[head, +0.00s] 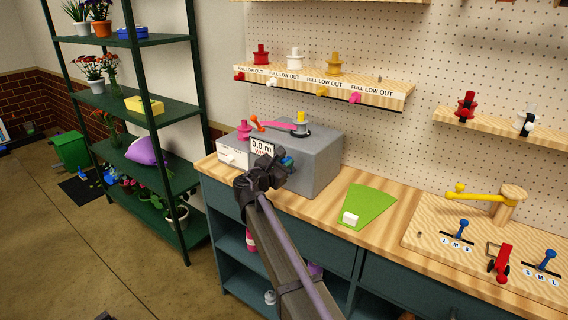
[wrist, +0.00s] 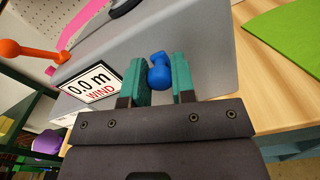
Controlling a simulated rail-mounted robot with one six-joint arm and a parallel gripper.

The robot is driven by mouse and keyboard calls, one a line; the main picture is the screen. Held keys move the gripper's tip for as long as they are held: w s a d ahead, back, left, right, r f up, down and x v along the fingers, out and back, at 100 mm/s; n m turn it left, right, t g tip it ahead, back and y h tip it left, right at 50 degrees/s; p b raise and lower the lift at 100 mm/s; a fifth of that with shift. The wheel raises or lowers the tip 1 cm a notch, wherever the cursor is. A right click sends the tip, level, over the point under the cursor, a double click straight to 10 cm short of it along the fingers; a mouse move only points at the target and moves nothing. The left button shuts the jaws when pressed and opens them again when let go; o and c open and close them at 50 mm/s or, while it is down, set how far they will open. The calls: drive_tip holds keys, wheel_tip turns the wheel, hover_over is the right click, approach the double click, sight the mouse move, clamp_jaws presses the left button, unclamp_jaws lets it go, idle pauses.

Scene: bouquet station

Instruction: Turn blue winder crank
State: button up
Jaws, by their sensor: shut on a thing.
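The blue winder crank (wrist: 159,72) shows as a rounded blue knob in the wrist view, against the front of the grey winder box (head: 318,160). My gripper (wrist: 161,80) has its two teal fingers on either side of the knob and is shut on it. The rest of the crank is hidden behind the fingers. In the head view my gripper (head: 285,161) is at the box's front, and the crank cannot be told apart from the fingers. A display (wrist: 90,84) beside the gripper reads "0.0 m WIND".
An orange-knobbed lever (head: 254,119), a pink strip (head: 282,126) and a yellow-topped spool (head: 301,124) are on top of the box. Green shelves (head: 160,112) stand at left.

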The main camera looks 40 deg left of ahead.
drive_tip(key=shift+c, duration=1.1)
drive_tip(key=shift+d, duration=0.1)
